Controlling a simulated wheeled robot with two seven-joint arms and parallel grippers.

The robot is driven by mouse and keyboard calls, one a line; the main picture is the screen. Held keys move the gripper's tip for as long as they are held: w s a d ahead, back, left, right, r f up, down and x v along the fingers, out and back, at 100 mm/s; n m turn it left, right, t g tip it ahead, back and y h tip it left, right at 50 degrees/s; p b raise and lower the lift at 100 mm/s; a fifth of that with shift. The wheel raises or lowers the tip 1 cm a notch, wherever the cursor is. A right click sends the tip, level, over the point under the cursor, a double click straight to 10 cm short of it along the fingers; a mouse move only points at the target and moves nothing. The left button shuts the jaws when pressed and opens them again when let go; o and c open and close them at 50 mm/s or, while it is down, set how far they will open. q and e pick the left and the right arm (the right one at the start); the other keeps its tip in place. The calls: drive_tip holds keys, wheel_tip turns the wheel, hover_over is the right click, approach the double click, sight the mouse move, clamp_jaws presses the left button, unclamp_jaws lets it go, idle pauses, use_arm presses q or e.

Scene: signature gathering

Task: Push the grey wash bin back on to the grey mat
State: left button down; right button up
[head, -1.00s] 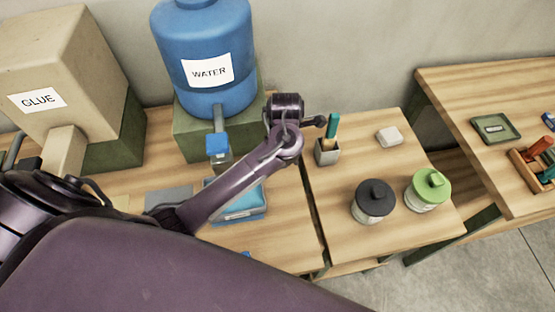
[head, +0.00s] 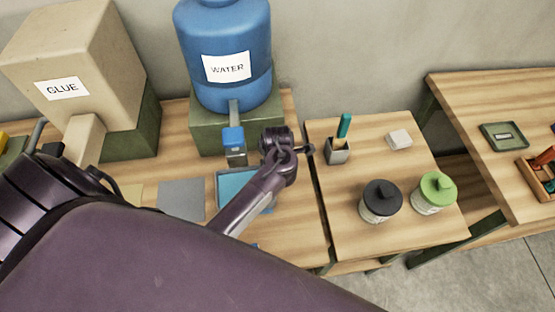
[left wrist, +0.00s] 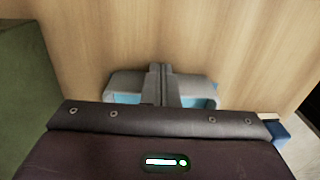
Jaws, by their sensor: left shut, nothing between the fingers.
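The grey wash bin (head: 218,192), with light blue inside, sits below the water barrel's tap in the head view, just right of the flat grey mat (head: 181,201). A purple arm link crosses the bin's right part there. I cannot make out the left fingertips in the head view. In the left wrist view my left gripper (left wrist: 161,86) is shut and empty, pointing at the table. The bin (left wrist: 125,83) shows on both sides of its fingers; whether they touch it is unclear, and the gripper body hides the rest. My right gripper is not in view.
A blue water barrel (head: 222,60) and a glue box (head: 75,60) stand on green blocks at the back. A pen cup (head: 337,152), a black-lidded jar (head: 380,202) and a green-lidded jar (head: 433,194) stand to the right, past a narrow table gap.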

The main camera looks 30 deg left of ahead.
use_arm(q)
drive_tip(key=shift+w+d, duration=0.1)
drive_tip(key=shift+s+a, duration=0.55)
drive_tip(key=shift+a, duration=0.2)
drive_tip(key=shift+s+a, duration=0.55)
drive_tip(key=shift+a, duration=0.15)
